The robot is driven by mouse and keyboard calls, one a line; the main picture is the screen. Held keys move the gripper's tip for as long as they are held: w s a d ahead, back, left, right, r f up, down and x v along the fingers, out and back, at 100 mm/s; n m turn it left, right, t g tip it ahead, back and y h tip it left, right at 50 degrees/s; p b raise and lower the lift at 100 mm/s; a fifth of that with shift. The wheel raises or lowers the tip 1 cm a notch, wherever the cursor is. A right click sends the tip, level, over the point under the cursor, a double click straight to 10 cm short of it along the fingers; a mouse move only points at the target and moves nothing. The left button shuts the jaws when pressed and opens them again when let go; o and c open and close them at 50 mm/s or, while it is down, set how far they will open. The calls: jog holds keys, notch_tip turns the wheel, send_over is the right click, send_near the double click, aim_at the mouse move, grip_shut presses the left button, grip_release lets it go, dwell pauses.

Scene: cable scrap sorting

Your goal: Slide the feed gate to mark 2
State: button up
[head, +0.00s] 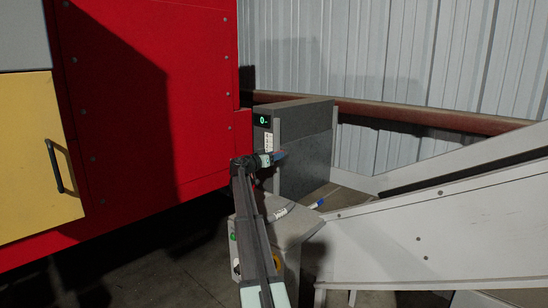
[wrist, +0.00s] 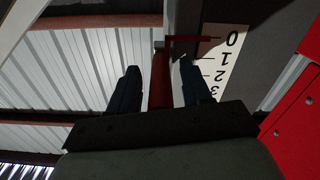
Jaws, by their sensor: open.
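The feed gate is at the grey housing (head: 306,150), whose display (head: 263,121) reads 0. A white scale (wrist: 225,62) numbered 0, 1, 2, 3 shows in the wrist view, and its strip (head: 268,143) is small in the head view. A thin red pointer (wrist: 195,39) lies close to the 0. A red upright bar (wrist: 160,78), seemingly the gate's handle, stands between the two dark fingers of my gripper (wrist: 160,84). The fingers are open, with gaps visible on both sides of the bar. In the head view my gripper (head: 273,157) is at the housing's front face.
A large red machine (head: 150,100) with a yellow door (head: 38,150) stands to the left. A grey pedestal (head: 290,228) with a blue-and-white item (head: 318,203) on top is below my arm. A pale sloping chute (head: 430,230) fills the right.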

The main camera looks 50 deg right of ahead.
jog(key=shift+c, duration=0.2)
grip_shut()
dwell(0.3)
jog(key=shift+r, duration=0.1)
notch_tip(320, 180, up, 5)
jog(key=shift+r, duration=0.1)
dwell(0.3)
jog(key=shift+o, duration=0.2)
grip_release()
jog(key=shift+a+f, duration=0.15)
jog(key=shift+f, duration=0.05)
